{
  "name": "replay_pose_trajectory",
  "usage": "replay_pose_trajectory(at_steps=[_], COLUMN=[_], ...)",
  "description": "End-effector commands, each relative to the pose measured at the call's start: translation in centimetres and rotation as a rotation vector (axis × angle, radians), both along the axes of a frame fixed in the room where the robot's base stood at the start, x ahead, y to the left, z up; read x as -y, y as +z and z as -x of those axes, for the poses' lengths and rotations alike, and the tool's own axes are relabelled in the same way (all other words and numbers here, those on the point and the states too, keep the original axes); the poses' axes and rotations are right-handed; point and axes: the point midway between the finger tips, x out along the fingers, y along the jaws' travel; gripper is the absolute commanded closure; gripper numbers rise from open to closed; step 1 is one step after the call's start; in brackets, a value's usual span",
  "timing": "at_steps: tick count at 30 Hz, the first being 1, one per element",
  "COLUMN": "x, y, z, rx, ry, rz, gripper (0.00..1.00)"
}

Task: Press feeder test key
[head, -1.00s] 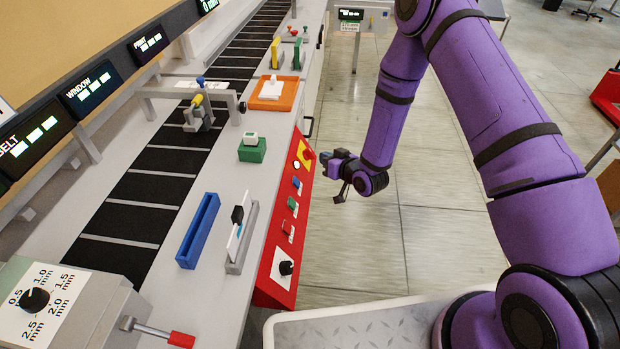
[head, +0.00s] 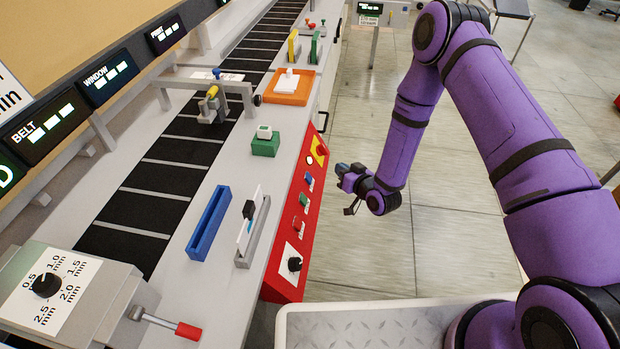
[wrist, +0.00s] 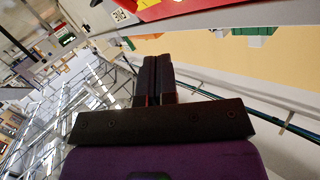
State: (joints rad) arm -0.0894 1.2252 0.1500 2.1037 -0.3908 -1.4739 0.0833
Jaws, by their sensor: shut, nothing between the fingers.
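A red control panel (head: 279,277) runs along the front edge of the machine in the head view. It carries a black knob (head: 295,264), a red key (head: 298,226), a green key (head: 304,200), a blue key (head: 309,181), a white button (head: 309,160) and a red mushroom button on yellow (head: 321,149). No label readable here tells which is the feeder test key. My gripper (head: 344,174) hangs to the right of the panel, apart from it. In the wrist view, its two dark fingers (wrist: 154,80) are together and empty.
On the machine top stand a blue holder (head: 208,224), a grey holder with a white card (head: 252,232), a green block (head: 265,146) and an orange tray (head: 290,98). A dial box (head: 75,300) has a red-tipped lever.

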Motion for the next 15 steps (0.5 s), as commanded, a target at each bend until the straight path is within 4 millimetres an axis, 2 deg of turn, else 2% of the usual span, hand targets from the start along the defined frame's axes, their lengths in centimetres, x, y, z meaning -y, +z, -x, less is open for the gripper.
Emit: replay_pose_trajectory(at_steps=[15], x=[-5.3], y=[-3.0], z=[-1.0], rx=[-0.001], ry=[0.002], rz=[-0.001], gripper=[1.00])
